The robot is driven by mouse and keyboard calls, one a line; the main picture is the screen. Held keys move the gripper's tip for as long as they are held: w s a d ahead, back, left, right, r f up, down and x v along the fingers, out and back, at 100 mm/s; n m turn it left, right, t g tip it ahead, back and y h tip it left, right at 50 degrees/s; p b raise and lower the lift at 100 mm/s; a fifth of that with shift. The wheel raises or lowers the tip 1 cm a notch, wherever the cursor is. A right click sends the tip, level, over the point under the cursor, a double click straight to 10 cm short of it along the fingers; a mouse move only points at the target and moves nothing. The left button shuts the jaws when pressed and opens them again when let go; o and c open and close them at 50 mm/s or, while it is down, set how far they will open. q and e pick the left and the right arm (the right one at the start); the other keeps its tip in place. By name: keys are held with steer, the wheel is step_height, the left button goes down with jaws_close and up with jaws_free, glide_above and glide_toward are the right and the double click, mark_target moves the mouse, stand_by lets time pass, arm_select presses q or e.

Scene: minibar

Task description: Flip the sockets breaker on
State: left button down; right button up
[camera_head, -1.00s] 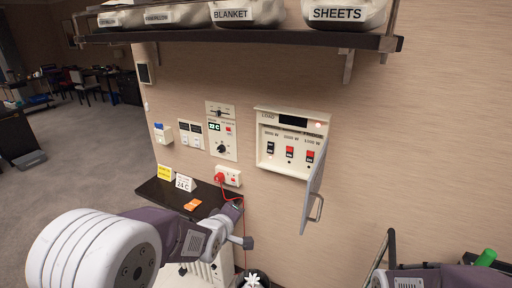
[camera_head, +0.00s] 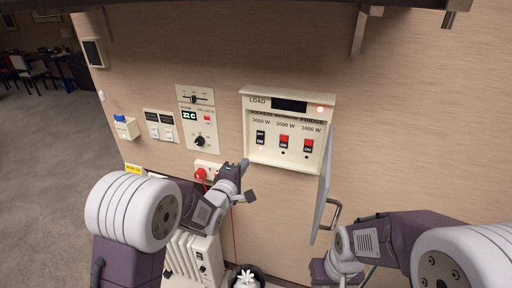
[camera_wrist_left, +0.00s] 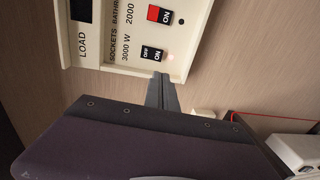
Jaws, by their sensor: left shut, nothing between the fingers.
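The sockets breaker (camera_head: 261,138) is the leftmost rocker in the open load panel, under the SOCKETS 3000 W label. It looks mostly black, unlike the two red-and-black rockers to its right. In the left wrist view the sockets rocker (camera_wrist_left: 153,55) shows OFF and ON markings, with a small glowing light beside its ON end. My left gripper (camera_head: 244,165) is shut and empty, its tip just below the panel's lower left corner. In the wrist view its fingers (camera_wrist_left: 160,86) point at the panel edge near this rocker. My right gripper (camera_head: 325,268) is low at right, its fingers unclear.
The panel door (camera_head: 324,190) hangs open on the right, its handle sticking out. A red plug (camera_head: 200,174) sits in the wall outlet left of my left gripper. A thermostat panel (camera_head: 198,120) is further left. A white heater (camera_head: 195,255) stands below.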

arm_select(q)
steer(key=p, duration=0.6)
glide_toward(260, 143)
steer(key=p+x, duration=0.5)
steer(key=p, duration=0.3)
steer(key=shift+w+d, duration=0.15)
steer(key=shift+w, duration=0.1)
steer(key=shift+w+d, duration=0.2)
steer(key=shift+w, duration=0.25)
steer(key=shift+w+f, duration=0.15)
steer(key=shift+w, duration=0.1)
